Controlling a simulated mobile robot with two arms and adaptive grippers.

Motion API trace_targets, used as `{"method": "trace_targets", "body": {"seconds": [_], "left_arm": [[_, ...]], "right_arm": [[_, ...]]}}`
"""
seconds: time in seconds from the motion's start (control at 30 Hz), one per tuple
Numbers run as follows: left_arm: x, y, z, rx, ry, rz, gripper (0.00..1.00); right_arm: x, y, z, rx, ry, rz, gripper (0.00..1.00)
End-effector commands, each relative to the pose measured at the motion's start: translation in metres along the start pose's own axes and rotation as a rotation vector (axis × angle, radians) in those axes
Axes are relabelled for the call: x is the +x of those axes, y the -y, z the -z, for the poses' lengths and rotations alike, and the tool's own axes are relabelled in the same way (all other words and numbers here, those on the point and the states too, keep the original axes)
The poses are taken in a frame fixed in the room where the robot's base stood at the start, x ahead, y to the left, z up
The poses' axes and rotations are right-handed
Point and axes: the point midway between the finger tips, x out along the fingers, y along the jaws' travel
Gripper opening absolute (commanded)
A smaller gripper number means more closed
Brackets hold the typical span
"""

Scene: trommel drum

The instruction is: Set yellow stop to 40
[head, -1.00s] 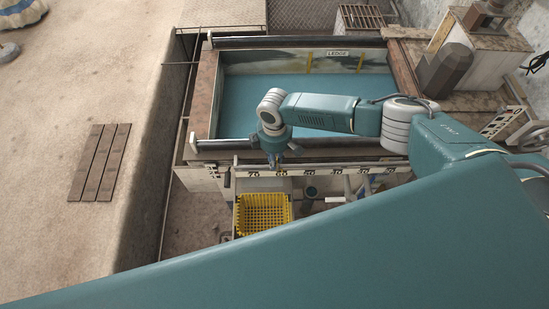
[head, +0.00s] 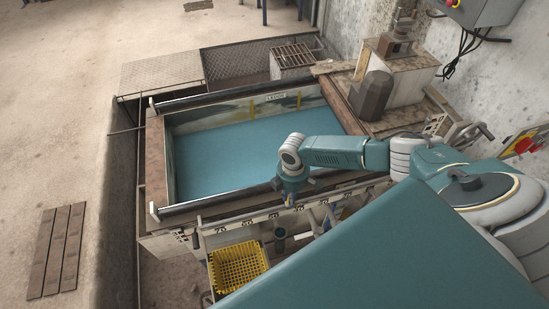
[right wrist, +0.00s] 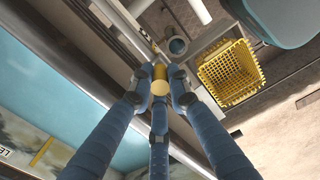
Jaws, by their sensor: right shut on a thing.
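The yellow stop (right wrist: 160,88) shows as a small yellow cylinder in the right wrist view. The three blue fingers of my right gripper (right wrist: 158,78) are shut on it. In the head view my right gripper (head: 290,200) is at the front of the tank, at the numbered scale rail (head: 234,226). It sits right of the first few labels at the left end and covers part of the rail. The stop is hidden there by the gripper, and the numbers are too small to read surely. My left gripper is not in view.
A blue-floored tank (head: 222,150) lies behind the rail. A yellow basket (head: 237,267) hangs below its left part, with a dark round cup (head: 280,234) to the right. A machine block (head: 375,95) stands at the tank's right. Slats (head: 57,250) lie on the ground at left.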

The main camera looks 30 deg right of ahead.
Motion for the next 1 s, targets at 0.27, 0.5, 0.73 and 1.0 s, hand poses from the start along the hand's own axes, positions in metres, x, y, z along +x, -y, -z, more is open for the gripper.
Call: {"method": "trace_targets", "body": {"seconds": [0.27,0.5,0.73,1.0], "left_arm": [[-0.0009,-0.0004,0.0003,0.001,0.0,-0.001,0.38],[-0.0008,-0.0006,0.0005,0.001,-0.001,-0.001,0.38],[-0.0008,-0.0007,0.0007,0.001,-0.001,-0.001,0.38],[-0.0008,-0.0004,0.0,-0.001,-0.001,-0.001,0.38]], "right_arm": [[-0.0004,-0.0033,-0.0128,0.001,-0.002,-0.001,0.0],[-0.0004,-0.0033,-0.0124,0.001,-0.003,-0.001,0.0],[-0.0002,-0.003,-0.012,0.001,-0.003,0.0,0.36],[-0.0061,-0.0033,-0.0125,0.001,-0.003,0.0,0.36]]}}
